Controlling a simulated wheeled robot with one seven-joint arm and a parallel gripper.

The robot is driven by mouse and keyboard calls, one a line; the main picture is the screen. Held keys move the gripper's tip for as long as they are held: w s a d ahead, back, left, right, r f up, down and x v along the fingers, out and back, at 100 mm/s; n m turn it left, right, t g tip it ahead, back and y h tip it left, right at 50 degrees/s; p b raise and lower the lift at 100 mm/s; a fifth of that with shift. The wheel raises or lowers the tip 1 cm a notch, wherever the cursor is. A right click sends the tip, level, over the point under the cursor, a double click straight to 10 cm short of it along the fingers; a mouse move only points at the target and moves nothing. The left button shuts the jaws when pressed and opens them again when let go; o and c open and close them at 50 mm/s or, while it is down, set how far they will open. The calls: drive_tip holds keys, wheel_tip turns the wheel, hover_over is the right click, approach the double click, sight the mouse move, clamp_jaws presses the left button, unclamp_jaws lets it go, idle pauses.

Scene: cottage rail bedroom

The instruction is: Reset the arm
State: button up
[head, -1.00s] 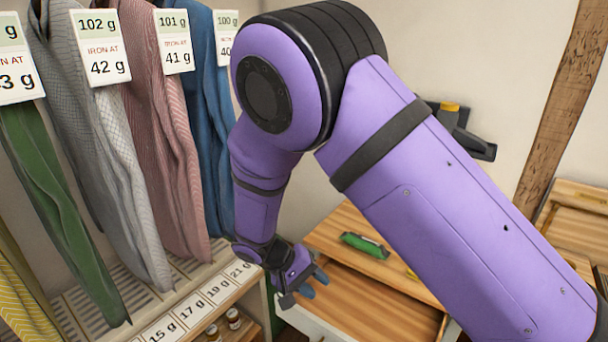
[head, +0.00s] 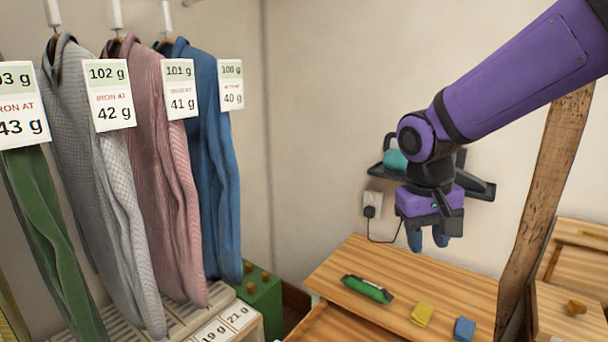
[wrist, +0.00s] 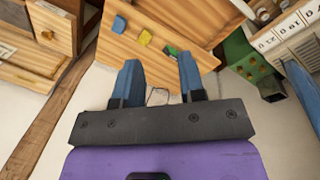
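My arm is purple with dark joints and reaches in from the upper right in the head view. My gripper (head: 428,240) points down in front of the wall, above the back of a wooden dresser top (head: 345,262). Its two blue fingertips are apart with nothing between them, and the wrist view also shows the open gripper (wrist: 160,80) empty. It touches nothing that I can see.
On the dresser top lie a green-and-dark object (head: 367,289), a yellow block (head: 422,314) and a blue block (head: 464,329). A dark wall shelf (head: 480,187) is behind my gripper. Tagged garments, including a blue one (head: 215,170), hang left. A green box (head: 262,300) stands below.

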drive_tip(key=s+d+r+t, duration=0.1)
drive_tip(key=s+d+r, duration=0.1)
drive_tip(key=s, duration=0.3)
drive_tip(key=s+d+r+t+y, duration=0.1)
drive_tip(key=s+d+r+t, duration=0.1)
drive_tip(key=s+d+r, duration=0.1)
drive_tip(key=s+d+r+t, duration=0.2)
drive_tip(key=s+d+r, duration=0.1)
drive_tip(key=s, duration=0.4)
drive_tip(key=shift+s+d+r+m+y, duration=0.3)
drive_tip(key=shift+d+m, duration=0.1)
drive_tip(key=shift+d, duration=0.4)
